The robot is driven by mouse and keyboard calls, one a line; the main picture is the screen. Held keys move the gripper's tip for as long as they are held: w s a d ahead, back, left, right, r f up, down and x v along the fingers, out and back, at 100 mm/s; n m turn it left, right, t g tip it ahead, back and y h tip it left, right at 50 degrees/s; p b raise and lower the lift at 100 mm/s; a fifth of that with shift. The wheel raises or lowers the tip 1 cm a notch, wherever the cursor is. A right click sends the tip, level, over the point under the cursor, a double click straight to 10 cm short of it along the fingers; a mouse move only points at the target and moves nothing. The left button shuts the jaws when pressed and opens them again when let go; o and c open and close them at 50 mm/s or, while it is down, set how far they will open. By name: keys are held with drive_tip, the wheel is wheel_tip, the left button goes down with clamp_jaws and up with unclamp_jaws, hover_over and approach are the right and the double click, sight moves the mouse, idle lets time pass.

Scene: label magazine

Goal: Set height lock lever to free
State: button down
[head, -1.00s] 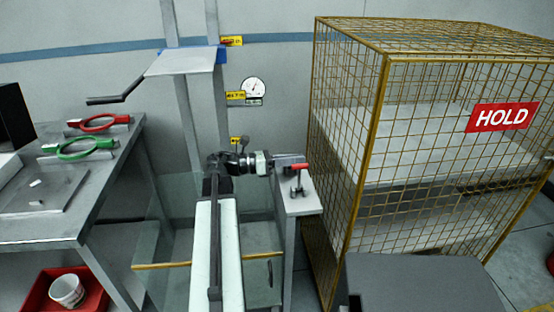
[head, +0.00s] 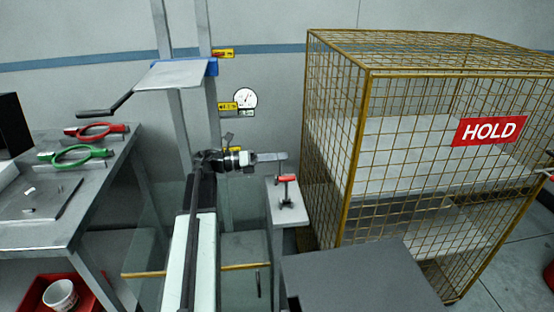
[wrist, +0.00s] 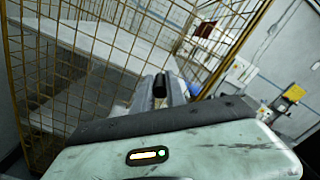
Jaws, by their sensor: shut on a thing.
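My gripper (head: 272,157) points right in the head view, its pale fingers level with the top of a small grey stand. In the wrist view my gripper (wrist: 171,90) shows a dark, rounded piece (wrist: 160,88) between the fingers; I cannot tell what it is part of. A red-handled lever (head: 287,179) on a black foot stands on the grey stand, just below and right of the fingertips in the head view. I see a gap between them there. Which lever is the height lock is not readable. A black crank-like arm (head: 105,105) sits beside a pale plate (head: 172,75).
A yellow wire cage (head: 362,150) with a red HOLD sign (head: 489,130) stands close on the right. A grey box top (head: 355,280) is in front of it. A bench (head: 50,232) with red and green ring tools is at left. Yellow labels (head: 228,106) and a gauge (head: 245,97) are behind.

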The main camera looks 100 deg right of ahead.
drive_tip(key=shift+s+a+f, duration=0.15)
drive_tip(key=shift+s, duration=0.25)
drive_tip(key=c, duration=1.4)
unclamp_jaws()
drive_tip(key=shift+s, duration=0.15)
drive_tip(key=shift+o, duration=0.2)
drive_tip(key=shift+w, duration=0.2)
drive_tip(key=w, duration=0.7)
drive_tip(key=shift+w+d, duration=0.2)
drive_tip(key=shift+w, duration=0.1)
